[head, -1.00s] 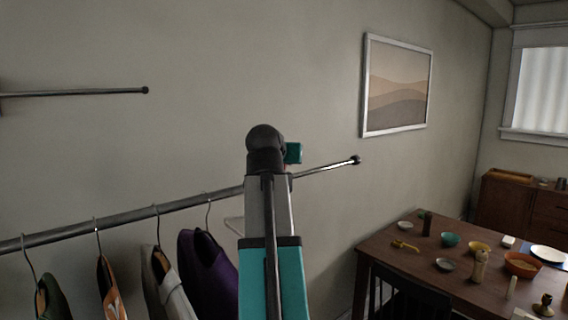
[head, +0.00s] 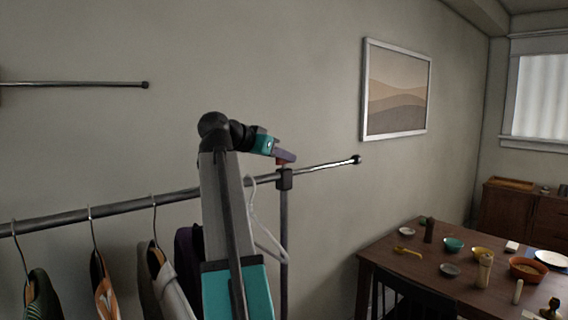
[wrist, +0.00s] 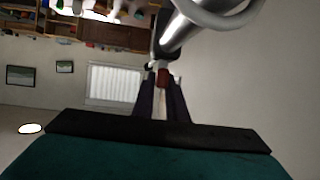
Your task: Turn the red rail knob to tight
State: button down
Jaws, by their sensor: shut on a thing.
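The red rail knob (wrist: 163,77) shows between my two fingertips in the wrist view, beside the rail. My gripper (wrist: 163,82) is shut on it. In the head view my gripper (head: 287,156) reaches in from the left, at the dark clamp (head: 284,179) where the rail (head: 325,165) meets its upright post (head: 284,240). The knob is mostly hidden there by the fingers, with only a little red showing. I cannot read from these frames how tight the knob is.
Several garments (head: 170,285) hang on the rail at the left, partly behind my arm. A white hanger (head: 262,225) hangs near the post. A second rod (head: 75,84) is at upper left. A table with dishes (head: 400,275) stands at right.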

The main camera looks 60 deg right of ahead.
jog(key=shift+m+g+y+b, duration=0.45)
jog(key=shift+m+g, duration=0.35)
jog(key=shift+g, duration=0.1)
jog(key=c, duration=1.8)
grip_release()
jog(key=shift+o, duration=0.2)
jog(key=b+v, duration=0.3)
jog(key=v, duration=1)
jog(key=shift+a+f, duration=0.1)
jog(key=shift+a, duration=0.3)
jog(key=shift+s, duration=0.1)
